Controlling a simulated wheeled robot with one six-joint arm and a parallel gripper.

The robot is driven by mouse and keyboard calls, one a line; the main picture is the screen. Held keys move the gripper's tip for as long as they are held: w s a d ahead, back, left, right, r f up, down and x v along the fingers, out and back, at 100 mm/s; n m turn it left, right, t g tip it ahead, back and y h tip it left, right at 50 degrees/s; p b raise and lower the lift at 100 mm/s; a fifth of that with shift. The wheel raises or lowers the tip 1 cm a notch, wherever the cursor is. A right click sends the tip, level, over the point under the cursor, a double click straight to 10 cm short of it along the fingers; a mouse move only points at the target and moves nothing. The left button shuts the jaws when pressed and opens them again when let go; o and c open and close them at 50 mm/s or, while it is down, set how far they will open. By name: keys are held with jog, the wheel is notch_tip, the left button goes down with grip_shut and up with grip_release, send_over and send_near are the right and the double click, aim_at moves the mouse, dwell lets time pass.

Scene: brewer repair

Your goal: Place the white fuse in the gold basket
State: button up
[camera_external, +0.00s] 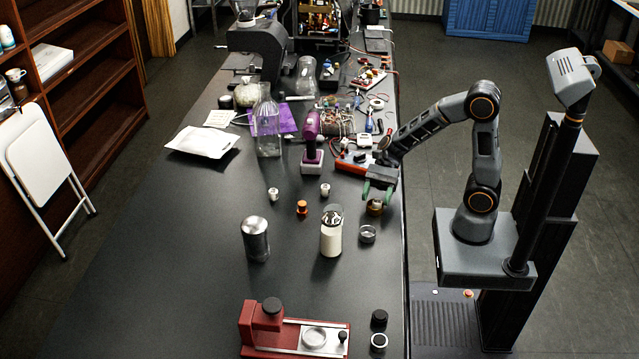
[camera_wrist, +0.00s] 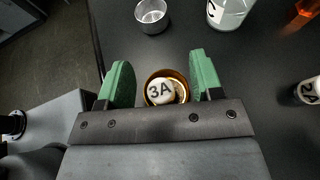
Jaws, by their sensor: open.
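A white fuse marked 3A (camera_wrist: 160,92) shows inside the rim of the gold basket (camera_wrist: 150,77) in the wrist view. Whether it rests on the basket's bottom I cannot tell. In the external view the gold basket (camera_external: 375,209) stands near the table's right edge, under my gripper (camera_external: 377,193). My gripper (camera_wrist: 160,65) is open, its green fingers on either side of the basket, with gaps between. Another white fuse, marked 2A (camera_wrist: 308,91), stands on the table to the right in the wrist view. In the external view two white fuses (camera_external: 325,189) (camera_external: 274,194) stand on the table.
A silver basket (camera_external: 368,234), a white-filled jar (camera_external: 331,238), a metal canister (camera_external: 255,240) and an orange fuse (camera_external: 302,208) stand nearby. A red machine (camera_external: 262,325) is at the front. Tools and a glass bottle (camera_external: 268,135) crowd the back.

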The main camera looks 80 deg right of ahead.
aim_at(376, 202)
notch_tip(376, 202, up, 7)
jog(key=p, duration=0.6)
jog(key=shift+p, duration=0.4)
jog(key=shift+f, duration=0.1)
jog(key=s+f+n+h, duration=0.1)
jog(key=n, duration=0.1)
jog(key=s+d+f+n+g+h, duration=0.1)
jog(key=f+n, duration=0.1)
jog(key=shift+s+d+f+g, duration=0.1)
jog(key=shift+s+d+g, duration=0.1)
jog(key=shift+g, duration=0.1)
jog(key=s+n+h, duration=0.1)
jog(key=n, duration=0.1)
jog(key=s+d+n+g+h, duration=0.1)
jog(key=n, duration=0.1)
jog(key=s+d+f+n+h, duration=0.1)
jog(key=s+n+h, duration=0.1)
jog(key=shift+d+f+n+g, duration=0.1)
jog(key=shift+d+n+g, duration=0.05)
jog(key=shift+n+g, duration=0.15)
jog(key=s+d+r+n+t+h, duration=0.3)
jog(key=r+n+h, duration=0.4)
jog(key=n, duration=0.3)
jog(key=shift+s+r+t, duration=0.15)
jog(key=shift+r+t, duration=0.15)
jog(key=shift+t, duration=0.2)
